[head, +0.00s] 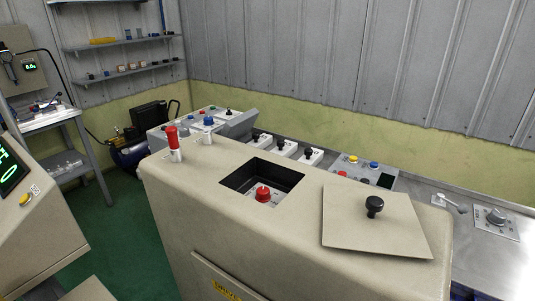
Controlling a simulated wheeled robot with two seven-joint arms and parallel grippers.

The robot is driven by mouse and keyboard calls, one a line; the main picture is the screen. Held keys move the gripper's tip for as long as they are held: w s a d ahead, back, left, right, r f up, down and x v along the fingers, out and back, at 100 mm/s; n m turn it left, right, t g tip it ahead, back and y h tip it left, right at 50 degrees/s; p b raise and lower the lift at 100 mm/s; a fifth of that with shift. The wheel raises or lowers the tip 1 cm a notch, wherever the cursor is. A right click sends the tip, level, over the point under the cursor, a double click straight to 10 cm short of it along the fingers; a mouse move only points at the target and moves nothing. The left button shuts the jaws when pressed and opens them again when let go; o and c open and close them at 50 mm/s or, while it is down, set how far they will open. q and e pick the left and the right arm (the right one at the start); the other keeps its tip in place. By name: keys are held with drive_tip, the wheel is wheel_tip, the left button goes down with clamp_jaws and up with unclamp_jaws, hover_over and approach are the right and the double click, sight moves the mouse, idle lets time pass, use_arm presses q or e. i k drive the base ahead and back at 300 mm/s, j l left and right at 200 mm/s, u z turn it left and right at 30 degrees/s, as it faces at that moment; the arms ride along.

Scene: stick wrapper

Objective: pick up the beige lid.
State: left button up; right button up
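The beige lid (350,223) is a flat square plate with a black knob (374,206) on top. It lies on the right part of the top of the beige machine housing (213,183), turned at an angle. Its right corner comes close to the housing's right edge. To its left is a square dark opening (262,176) with a red knob (263,194) inside. Neither of my grippers shows in the head view.
A red-topped switch (172,140) stands up at the housing's left end. Control boxes with knobs and buttons (357,168) line the back. A metal worktop (480,250) lies to the right. A shelf (125,42) hangs on the back-left wall.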

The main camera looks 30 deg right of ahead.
sight(367, 220)
drive_tip(key=k+l+z, duration=0.1)
drive_tip(key=z, duration=1.55)
